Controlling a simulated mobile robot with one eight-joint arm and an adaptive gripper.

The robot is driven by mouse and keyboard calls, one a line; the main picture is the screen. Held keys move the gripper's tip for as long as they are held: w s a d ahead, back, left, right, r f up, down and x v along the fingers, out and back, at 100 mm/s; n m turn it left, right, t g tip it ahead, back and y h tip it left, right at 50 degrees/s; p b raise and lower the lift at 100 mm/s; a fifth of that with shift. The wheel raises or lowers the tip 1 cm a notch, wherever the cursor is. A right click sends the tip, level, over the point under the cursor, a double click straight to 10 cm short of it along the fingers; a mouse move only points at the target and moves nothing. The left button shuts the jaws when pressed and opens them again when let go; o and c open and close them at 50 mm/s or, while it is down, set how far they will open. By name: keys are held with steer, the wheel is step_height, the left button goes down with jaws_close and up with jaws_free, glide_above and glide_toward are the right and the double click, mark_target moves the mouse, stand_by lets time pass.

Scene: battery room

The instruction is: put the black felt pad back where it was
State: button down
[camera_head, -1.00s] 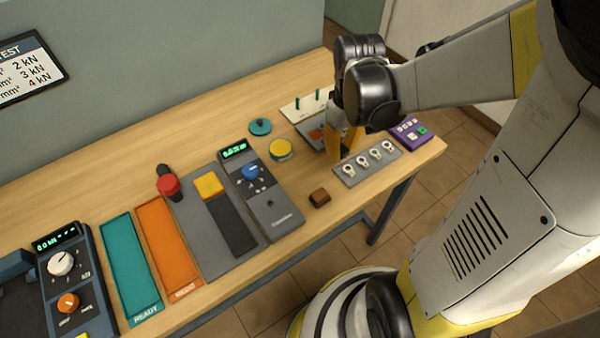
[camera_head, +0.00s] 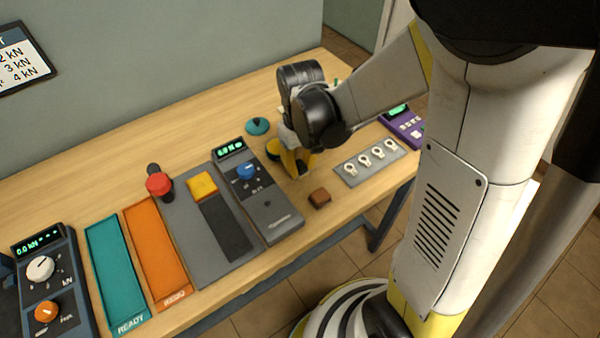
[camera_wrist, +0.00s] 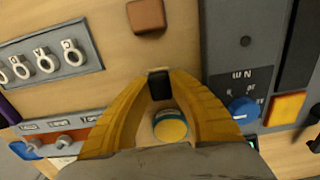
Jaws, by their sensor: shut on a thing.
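My gripper (camera_head: 298,172) is over the wooden table, between the grey meter with the blue knob (camera_head: 247,171) and the grey plate with ring terminals (camera_head: 369,163). In the wrist view, the yellow fingers of my gripper (camera_wrist: 160,76) are closed on a small black piece, the black felt pad (camera_wrist: 160,86). In the head view the pad is hidden by the fingers.
A brown block (camera_head: 320,198) lies near the table's front edge. A red knob (camera_head: 158,184), an orange tray (camera_head: 157,250) and a teal tray (camera_head: 115,275) are at left. A purple device (camera_head: 404,126) is at right.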

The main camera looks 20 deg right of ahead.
step_height(320, 180, down, 2)
steer(key=shift+f+b, duration=0.15)
steer(key=shift+b, duration=0.2)
steer(key=c, duration=1.7)
jaws_free()
steer(key=shift+f, duration=0.1)
steer(key=o, duration=0.4)
steer(key=shift+c, duration=0.2)
